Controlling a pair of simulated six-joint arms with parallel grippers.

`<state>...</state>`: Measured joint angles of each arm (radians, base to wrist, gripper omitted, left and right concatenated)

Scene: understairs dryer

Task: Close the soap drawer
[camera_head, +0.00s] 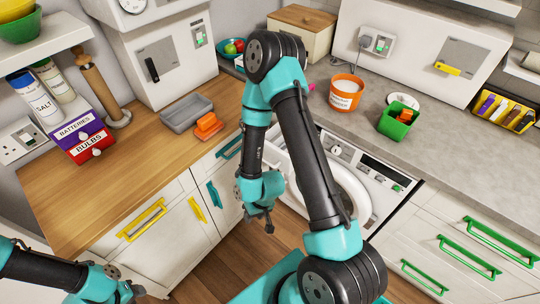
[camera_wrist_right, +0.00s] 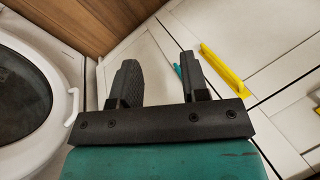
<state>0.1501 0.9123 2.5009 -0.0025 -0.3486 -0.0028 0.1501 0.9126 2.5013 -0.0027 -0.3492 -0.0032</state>
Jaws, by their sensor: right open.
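The white front-loading machine (camera_head: 345,160) stands under the grey counter, with a dial and a dark display on its panel. My right arm crosses in front of the panel's left part. I cannot make out the soap drawer; that part of the panel is largely hidden. My right gripper (camera_head: 267,222) hangs low in front of the cabinets, left of the machine's round door (camera_head: 352,200). In the right wrist view its fingers (camera_wrist_right: 158,75) are apart and empty, with the door (camera_wrist_right: 35,95) to the left. My left gripper (camera_head: 134,291) is small at the bottom left, its jaws unclear.
White cabinets with yellow handles (camera_head: 142,220) and teal handles (camera_head: 213,194) stand left of the machine. Drawers with green handles (camera_head: 470,257) stand right. An orange tub (camera_head: 346,92) and a green container (camera_head: 396,122) sit on the counter. Wooden floor shows below.

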